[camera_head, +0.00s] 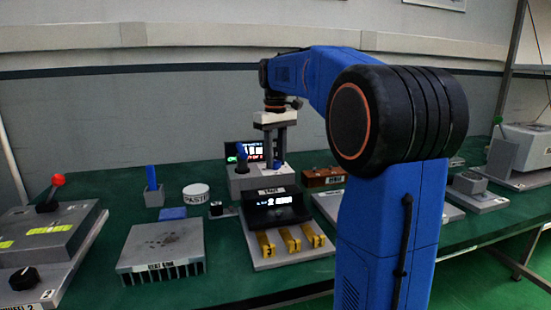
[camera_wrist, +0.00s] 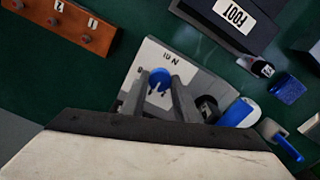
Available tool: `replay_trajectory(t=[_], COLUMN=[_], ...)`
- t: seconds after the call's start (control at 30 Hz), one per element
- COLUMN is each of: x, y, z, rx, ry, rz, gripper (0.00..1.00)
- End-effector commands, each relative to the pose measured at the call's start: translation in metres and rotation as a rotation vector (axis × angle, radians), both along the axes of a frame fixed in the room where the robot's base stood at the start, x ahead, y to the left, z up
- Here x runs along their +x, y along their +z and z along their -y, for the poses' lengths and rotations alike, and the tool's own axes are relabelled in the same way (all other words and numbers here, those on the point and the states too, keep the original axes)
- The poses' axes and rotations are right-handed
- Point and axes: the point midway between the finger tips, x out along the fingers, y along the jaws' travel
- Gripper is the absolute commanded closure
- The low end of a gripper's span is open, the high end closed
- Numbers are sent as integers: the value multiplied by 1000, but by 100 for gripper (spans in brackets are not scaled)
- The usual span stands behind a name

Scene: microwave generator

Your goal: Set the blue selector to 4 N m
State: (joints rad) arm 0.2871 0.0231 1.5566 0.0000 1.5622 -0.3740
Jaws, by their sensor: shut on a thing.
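The blue selector (camera_wrist: 158,79) shows on the light top of a grey unit (camera_wrist: 205,75) in the wrist view. My gripper (camera_wrist: 160,84) has one finger on each side of the selector and is shut on it. The fingers hide part of the selector and its pointer setting. A "10 N" marking, upside down, is beside it; the 4 N m mark cannot be made out. In the head view my gripper (camera_head: 276,158) reaches down onto the grey unit (camera_head: 258,182), behind the "FOOT" device.
A lit display (camera_head: 243,151) is behind the unit. The dark device (camera_head: 272,210) with yellow pieces stands in front, a brown block (camera_head: 323,177) to the right, and a paste tin (camera_head: 196,194) to the left.

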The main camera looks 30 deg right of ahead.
Motion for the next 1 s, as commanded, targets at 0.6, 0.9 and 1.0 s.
replay_trajectory(t=[0.6,0.9,1.0], x=[0,1,1], y=[0,8,21], z=[0,0,0], rx=[-1,-1,-1], ry=[4,4,4], rz=[1,2,3], gripper=[54,54,54])
